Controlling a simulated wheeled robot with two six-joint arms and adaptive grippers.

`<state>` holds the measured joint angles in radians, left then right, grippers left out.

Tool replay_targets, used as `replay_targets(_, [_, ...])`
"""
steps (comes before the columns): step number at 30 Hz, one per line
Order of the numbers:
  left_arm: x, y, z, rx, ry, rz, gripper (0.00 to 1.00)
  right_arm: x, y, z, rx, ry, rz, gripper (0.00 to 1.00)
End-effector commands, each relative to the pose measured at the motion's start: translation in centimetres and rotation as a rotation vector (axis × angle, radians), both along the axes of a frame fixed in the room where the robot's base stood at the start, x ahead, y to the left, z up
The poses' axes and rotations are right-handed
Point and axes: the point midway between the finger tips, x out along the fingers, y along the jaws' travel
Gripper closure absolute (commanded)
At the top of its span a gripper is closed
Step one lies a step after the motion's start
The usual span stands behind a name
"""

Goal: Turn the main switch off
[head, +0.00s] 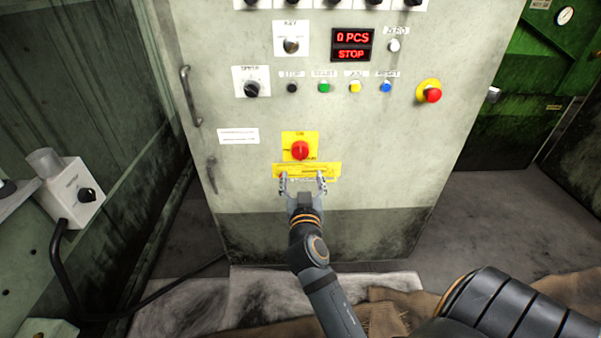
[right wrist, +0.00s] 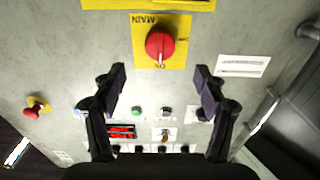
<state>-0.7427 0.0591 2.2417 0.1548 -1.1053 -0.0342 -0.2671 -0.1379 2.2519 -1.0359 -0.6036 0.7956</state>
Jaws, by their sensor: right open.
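The main switch is a red rotary knob (head: 300,150) on a yellow plate on the grey cabinet front. In the right wrist view the knob (right wrist: 160,45) appears upside down, with its pale pointer mark toward the "ON" lettering. My right gripper (head: 304,184) is just below the knob in the head view, in front of the lower yellow label. It is open and empty, its two fingers (right wrist: 161,80) spread wider than the knob and apart from it. My left gripper is not in view.
Above the switch are a row of buttons (head: 324,88), a red display (head: 352,45) reading "0 PCS" and "STOP", and a red emergency button (head: 432,95). A door handle (head: 190,97) is at the cabinet's left edge. A small box with a black knob (head: 76,195) stands left.

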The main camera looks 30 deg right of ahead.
Motion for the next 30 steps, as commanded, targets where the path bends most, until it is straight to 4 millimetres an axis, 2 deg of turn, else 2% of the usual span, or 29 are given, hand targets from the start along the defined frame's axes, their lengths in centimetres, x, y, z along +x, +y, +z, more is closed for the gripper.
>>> replay_targets(4, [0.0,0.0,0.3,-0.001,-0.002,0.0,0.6,0.3,-0.2,0.4,-0.003,-0.004,0.001,0.28])
replay_targets(7, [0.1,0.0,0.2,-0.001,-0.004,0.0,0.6,1.3,-0.7,0.4,-0.005,-0.005,0.003,0.28])
replay_targets(15, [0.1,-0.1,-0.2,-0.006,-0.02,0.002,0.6,6.2,-3.7,0.3,-0.006,-0.004,0.001,0.28])
replay_targets(19, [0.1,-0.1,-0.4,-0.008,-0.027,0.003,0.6,7.9,-4.8,0.2,-0.004,-0.002,0.002,0.28])
replay_targets(24, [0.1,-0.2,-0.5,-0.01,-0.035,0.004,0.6,8.9,-5.4,0.3,-0.002,-0.003,0.001,0.28])
replay_targets(30, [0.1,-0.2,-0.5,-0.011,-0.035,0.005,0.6,9.0,-5.5,0.2,-0.001,-0.002,0.002,0.28])
